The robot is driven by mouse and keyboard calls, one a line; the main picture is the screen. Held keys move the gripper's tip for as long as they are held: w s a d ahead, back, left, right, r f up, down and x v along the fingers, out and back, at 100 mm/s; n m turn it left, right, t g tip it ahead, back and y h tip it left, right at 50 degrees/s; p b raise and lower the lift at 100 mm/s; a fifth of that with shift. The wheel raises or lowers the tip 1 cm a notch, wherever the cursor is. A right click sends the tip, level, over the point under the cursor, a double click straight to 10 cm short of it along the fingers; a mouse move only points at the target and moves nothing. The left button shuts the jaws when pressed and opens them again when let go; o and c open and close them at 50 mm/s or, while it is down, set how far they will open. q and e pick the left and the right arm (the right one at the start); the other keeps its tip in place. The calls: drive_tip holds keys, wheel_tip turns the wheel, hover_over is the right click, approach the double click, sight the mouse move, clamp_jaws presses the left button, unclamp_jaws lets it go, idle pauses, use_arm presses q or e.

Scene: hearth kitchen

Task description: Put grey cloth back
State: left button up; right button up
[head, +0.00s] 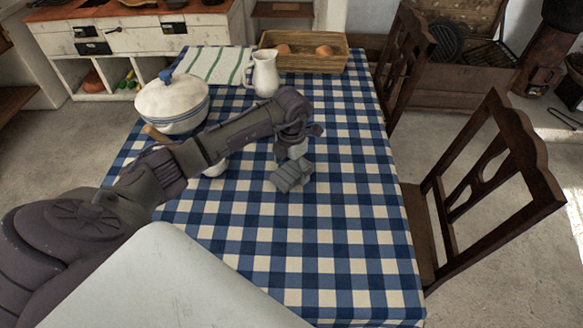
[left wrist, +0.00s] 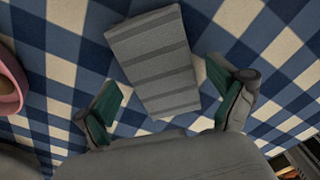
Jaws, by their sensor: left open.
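The grey cloth (head: 292,176) is a small folded packet lying on the blue and white checked tablecloth near the middle of the table. In the left wrist view the cloth (left wrist: 155,62) shows darker stripes across it. My left gripper (head: 298,146) is over the table close to the cloth, just beyond it in the head view. In the left wrist view the open fingers (left wrist: 168,102) stand on either side of the cloth's near end. I cannot tell whether they touch it. My right gripper is out of view.
A lidded white tureen (head: 172,103), a white pitcher (head: 264,74), a green-striped towel (head: 214,64) and a wooden tray (head: 300,63) stand toward the far end. Dark chairs (head: 490,180) line the right side. The near right tabletop is clear.

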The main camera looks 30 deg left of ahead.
sight(292, 169)
use_arm(q)
drive_tip(key=shift+r, duration=0.3)
wheel_tip(292, 169, up, 12)
drive_tip(key=b, duration=0.1)
drive_tip(key=shift+f, duration=0.15)
